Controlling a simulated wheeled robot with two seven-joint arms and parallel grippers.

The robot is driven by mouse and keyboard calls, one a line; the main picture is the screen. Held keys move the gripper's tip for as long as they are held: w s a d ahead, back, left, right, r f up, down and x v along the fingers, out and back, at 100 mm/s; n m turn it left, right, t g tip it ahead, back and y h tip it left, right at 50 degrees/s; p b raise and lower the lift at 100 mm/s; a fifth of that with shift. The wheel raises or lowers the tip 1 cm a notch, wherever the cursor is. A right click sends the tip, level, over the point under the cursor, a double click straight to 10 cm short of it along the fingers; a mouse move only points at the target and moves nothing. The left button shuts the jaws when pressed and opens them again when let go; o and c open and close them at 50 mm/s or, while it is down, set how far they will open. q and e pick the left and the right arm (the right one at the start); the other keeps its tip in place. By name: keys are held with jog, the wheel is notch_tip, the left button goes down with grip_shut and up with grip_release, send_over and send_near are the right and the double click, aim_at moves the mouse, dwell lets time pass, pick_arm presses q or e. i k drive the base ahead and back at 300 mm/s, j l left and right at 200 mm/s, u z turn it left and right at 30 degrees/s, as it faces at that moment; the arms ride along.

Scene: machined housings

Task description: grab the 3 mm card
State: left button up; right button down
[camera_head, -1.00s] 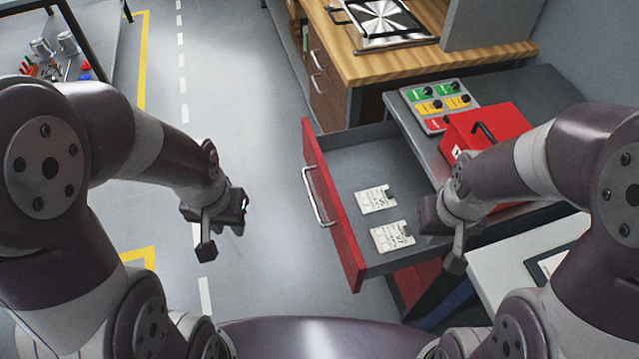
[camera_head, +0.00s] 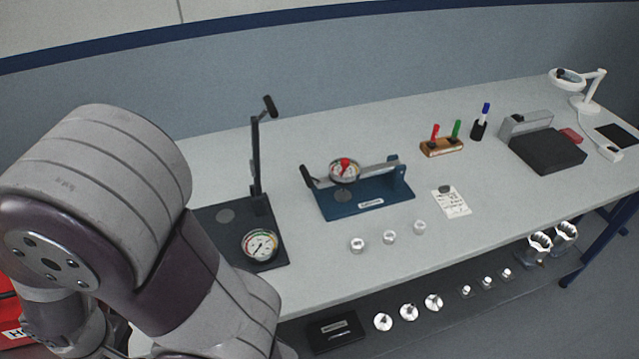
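One white card (camera_head: 451,201) with a dark tab at its top and small print lies flat on the light grey bench, right of the blue fixture. The print is too small to read, so I cannot tell whether it is the 3 mm card. One of my arms fills the left side of the view. Neither of my grippers shows, and nothing touches the card.
The bench (camera_head: 330,278) carries a dial gauge stand (camera_head: 260,245), a blue fixture (camera_head: 365,200), several small metal parts (camera_head: 390,237), a pen holder (camera_head: 442,147) and a black box (camera_head: 548,152). A lower shelf (camera_head: 455,311) holds more parts. A red box (camera_head: 10,320) shows at left.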

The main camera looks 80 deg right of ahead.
aim_at(449, 198)
jog(key=z, duration=3.65)
